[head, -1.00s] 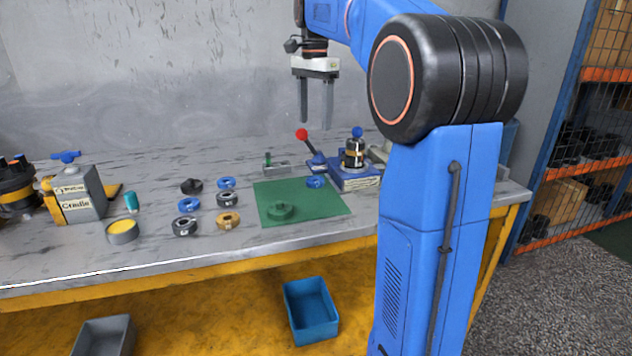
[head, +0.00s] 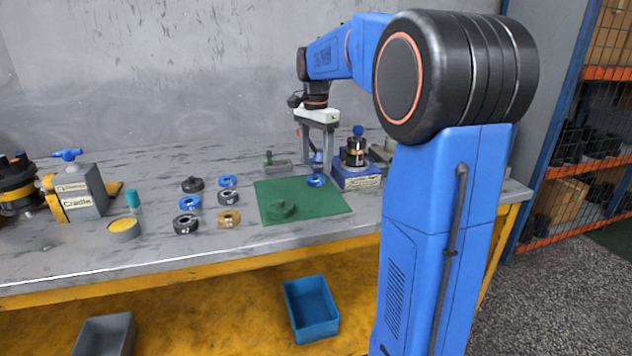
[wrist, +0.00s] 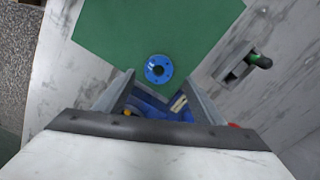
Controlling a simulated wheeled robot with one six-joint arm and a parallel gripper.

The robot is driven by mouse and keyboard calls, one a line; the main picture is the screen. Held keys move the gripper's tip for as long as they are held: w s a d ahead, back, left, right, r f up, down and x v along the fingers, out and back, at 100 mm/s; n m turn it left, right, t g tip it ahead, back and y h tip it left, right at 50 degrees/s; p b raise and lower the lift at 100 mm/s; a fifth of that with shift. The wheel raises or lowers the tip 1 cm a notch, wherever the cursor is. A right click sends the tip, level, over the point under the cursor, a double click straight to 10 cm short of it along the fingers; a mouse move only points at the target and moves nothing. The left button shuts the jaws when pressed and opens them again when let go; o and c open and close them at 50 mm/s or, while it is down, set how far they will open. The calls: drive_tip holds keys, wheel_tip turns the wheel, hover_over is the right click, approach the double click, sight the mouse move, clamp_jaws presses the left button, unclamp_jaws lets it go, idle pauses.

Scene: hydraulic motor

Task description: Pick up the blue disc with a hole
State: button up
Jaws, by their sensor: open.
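A blue disc with a hole (head: 316,181) lies flat at the back right of the green mat (head: 328,204). It also shows in the wrist view (wrist: 158,69), with a dark centre hole and small holes around it. My gripper (head: 315,168) is open and empty above this disc; in the wrist view the disc appears just beyond the fingertips (wrist: 159,80). Two other blue rings (head: 228,181) (head: 189,203) lie left of the mat among dark and brass rings.
A blue fixture (head: 356,180) with a black part stands right of the disc. A small grey fixture with a green knob (head: 268,162) stands behind the mat. A green round part (head: 281,208) sits on the mat's front left. A lever stands behind my gripper.

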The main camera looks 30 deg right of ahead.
drive_tip(key=shift+s+f, duration=0.15)
drive_tip(key=shift+f, duration=2.05)
drive_tip(key=c, duration=1.3)
drive_tip(key=shift+r, duration=0.1)
wheel_tip(320, 180, up, 10)
drive_tip(key=shift+f, duration=0.1)
drive_tip(key=shift+r, duration=0.2)
drive_tip(key=shift+r, duration=0.65)
